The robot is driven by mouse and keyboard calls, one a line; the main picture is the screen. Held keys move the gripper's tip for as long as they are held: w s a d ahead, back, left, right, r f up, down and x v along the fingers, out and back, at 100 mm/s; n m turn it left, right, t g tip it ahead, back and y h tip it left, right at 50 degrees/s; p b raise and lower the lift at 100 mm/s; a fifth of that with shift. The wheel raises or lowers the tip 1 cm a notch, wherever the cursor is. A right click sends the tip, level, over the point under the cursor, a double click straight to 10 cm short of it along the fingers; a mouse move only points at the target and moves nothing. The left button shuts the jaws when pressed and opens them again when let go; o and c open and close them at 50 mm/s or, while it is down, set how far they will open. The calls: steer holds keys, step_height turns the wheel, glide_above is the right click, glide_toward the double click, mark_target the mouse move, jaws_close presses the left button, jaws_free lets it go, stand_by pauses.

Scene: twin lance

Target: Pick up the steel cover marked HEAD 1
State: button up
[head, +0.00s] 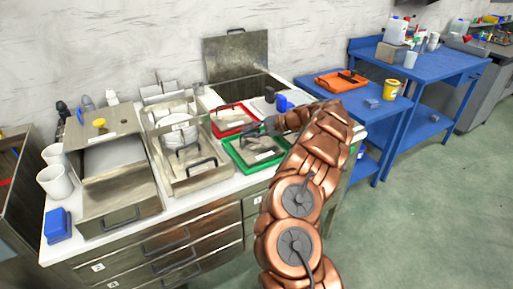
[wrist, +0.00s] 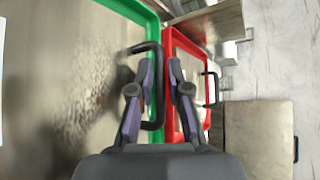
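A steel plate or cover (wrist: 75,80) with a black bar handle (wrist: 158,85) lies in the green-rimmed tray (wrist: 140,12). The tray shows in the head view (head: 232,152) on the white counter. Another steel piece with a black handle (wrist: 211,88) lies in the red-rimmed tray (wrist: 173,45) beside it. No HEAD 1 marking is readable, so I cannot tell which piece bears it. My gripper (wrist: 160,72) is open, with the green tray's handle showing between its fingers. I cannot tell whether they touch it. In the head view my arm partly hides the green tray.
Steel bins (head: 122,203) fill the left of the counter, with white cups (head: 55,182) and a blue box (head: 58,226) at its end. A raised steel lid (head: 237,55) stands behind. A blue table (head: 375,122) with an orange tray (head: 342,81) is at right. Green floor is clear.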

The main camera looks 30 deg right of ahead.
jaws_close()
steer(key=shift+r, duration=0.1)
stand_by(0.4)
